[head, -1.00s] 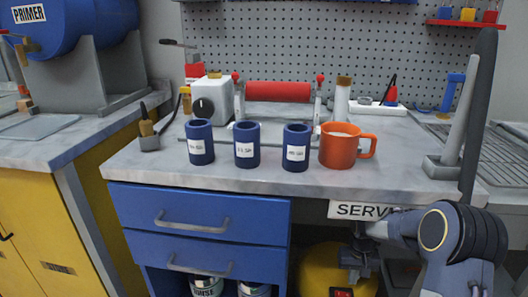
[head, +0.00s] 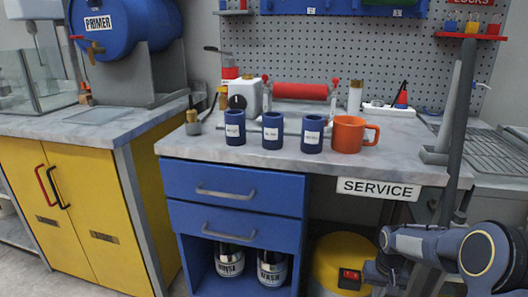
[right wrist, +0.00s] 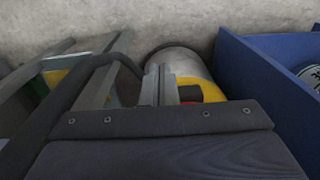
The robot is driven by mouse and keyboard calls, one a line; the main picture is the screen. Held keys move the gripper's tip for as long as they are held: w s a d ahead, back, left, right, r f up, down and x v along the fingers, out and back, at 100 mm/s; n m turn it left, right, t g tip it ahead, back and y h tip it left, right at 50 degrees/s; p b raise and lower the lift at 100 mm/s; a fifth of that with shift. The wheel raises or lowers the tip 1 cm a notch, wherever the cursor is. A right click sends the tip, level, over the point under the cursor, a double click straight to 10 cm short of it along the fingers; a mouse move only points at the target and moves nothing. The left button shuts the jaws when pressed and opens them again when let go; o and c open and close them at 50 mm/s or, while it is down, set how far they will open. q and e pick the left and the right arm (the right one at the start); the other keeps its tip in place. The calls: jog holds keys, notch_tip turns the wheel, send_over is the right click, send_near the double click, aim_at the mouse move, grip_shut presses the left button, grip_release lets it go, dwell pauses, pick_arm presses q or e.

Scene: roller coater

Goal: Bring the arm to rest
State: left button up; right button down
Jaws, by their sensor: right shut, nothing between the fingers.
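My right arm comes in at the lower right of the head view. Its gripper (head: 376,272) hangs low in front of the bench, below the SERVICE sign (head: 378,188) and beside the yellow round machine (head: 338,252). In the right wrist view the two fingers (right wrist: 160,84) are together with nothing between them. The yellow machine with its grey drum (right wrist: 182,64) lies beyond the fingertips. My left gripper is in neither view.
The bench top (head: 300,165) holds three blue labelled cups, an orange mug (head: 349,132) and a red roller (head: 300,91). The blue drawer unit (head: 232,185) is left of the arm. Two cans stand in its open shelf. Floor is partly free.

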jog(key=s+a+r+t+y, duration=0.2)
jog(key=s+a+r+t, duration=0.15)
jog(key=s+r, duration=1)
jog(key=s+a+r+n+t+y, duration=0.15)
jog(key=s+a, duration=0.25)
jog(key=s, duration=0.4)
jog(key=s+a+r+t, duration=0.1)
jog(key=s+a+r, duration=0.1)
jog(key=s+a, duration=0.35)
notch_tip(320, 180, up, 28)
jog(key=s+d+p, duration=0.1)
jog(key=p, duration=2.8)
jog(key=shift+s+d+r+g, duration=0.2)
jog(key=shift+d+r+g, duration=0.05)
jog(key=shift+g, duration=0.05)
